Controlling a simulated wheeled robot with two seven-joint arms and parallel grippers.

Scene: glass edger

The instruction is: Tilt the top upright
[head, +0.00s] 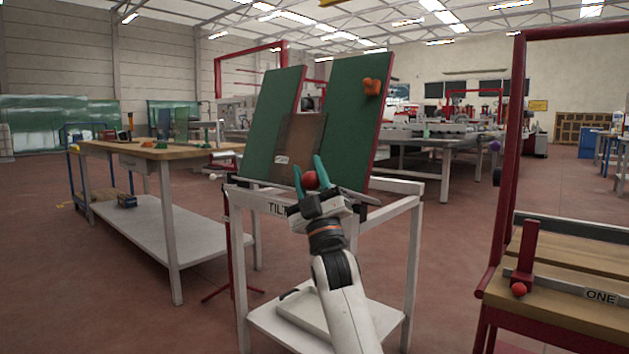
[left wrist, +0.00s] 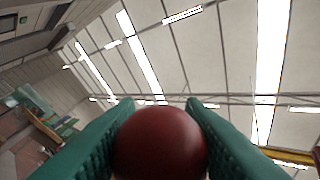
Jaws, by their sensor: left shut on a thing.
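The tilting top shows as two green panels, a left one (head: 266,120) and a right one (head: 347,125), standing steeply and leaning back on a light grey frame (head: 410,204) labelled TILT. A brownish see-through sheet (head: 301,135) with a small label rests against them. My left gripper (head: 309,178) is at the lower front edge of the top, its teal fingers shut on a red ball knob (head: 310,181). The red knob (left wrist: 160,143) fills the space between the fingers in the left wrist view. My right gripper is not in view.
An orange piece (head: 371,87) sits on the right panel. A wooden workbench (head: 150,150) stands at the left. A red-framed station (head: 560,262) labelled ONE, with a red knob (head: 519,290), stands at the right. Open floor lies between the tilt frame and that station.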

